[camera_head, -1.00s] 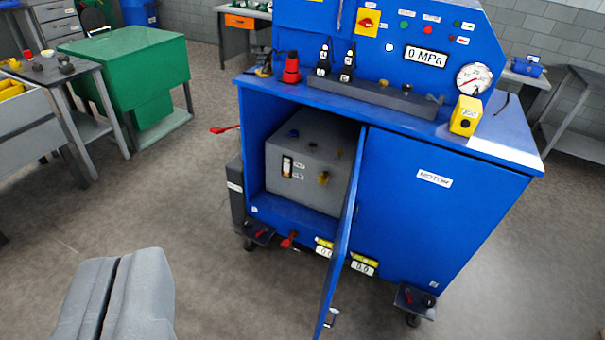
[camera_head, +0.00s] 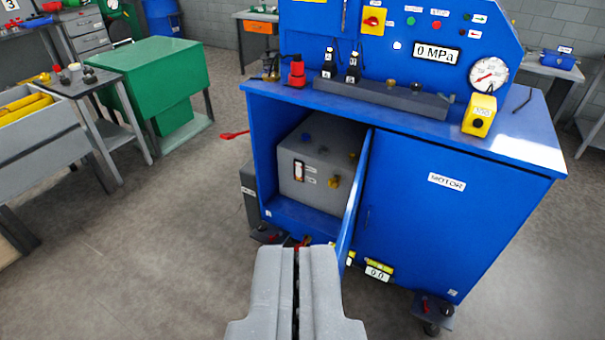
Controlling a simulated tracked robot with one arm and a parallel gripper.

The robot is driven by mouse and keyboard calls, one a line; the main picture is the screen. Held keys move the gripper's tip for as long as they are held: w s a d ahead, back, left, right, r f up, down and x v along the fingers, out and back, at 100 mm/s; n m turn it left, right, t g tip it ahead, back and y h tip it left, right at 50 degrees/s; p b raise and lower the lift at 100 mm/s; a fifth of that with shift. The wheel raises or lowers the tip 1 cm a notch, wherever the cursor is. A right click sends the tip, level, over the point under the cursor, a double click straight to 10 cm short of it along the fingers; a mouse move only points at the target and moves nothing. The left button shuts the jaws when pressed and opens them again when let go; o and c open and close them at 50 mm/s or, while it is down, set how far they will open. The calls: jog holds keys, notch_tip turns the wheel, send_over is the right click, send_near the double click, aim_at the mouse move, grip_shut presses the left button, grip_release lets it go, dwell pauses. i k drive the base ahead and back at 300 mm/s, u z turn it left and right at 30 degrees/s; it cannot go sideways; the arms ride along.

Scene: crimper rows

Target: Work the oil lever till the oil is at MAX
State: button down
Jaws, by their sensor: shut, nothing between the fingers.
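The grey oil tank (camera_head: 318,170) sits inside the blue cabinet (camera_head: 440,225), behind its half-open door (camera_head: 355,205). A small sight gauge (camera_head: 298,171) shows on the tank's front; its level is too small to read. A red lever (camera_head: 234,134) sticks out from the cabinet's left side. Another red handle (camera_head: 303,241) shows low at the cabinet's front, partly hidden by my gripper. I cannot tell which one is the oil lever. My gripper (camera_head: 296,255) is shut and empty, in front of the cabinet's lower left.
The open door stands out just right of my gripper. A caster foot (camera_head: 432,308) juts from the cabinet's lower right. A green cabinet (camera_head: 165,85) and a grey bench (camera_head: 50,130) stand at the left. The floor between is clear.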

aim_at(226, 136)
jog(key=z, duration=0.05)
jog(key=i, duration=1)
jog(key=u, duration=0.05)
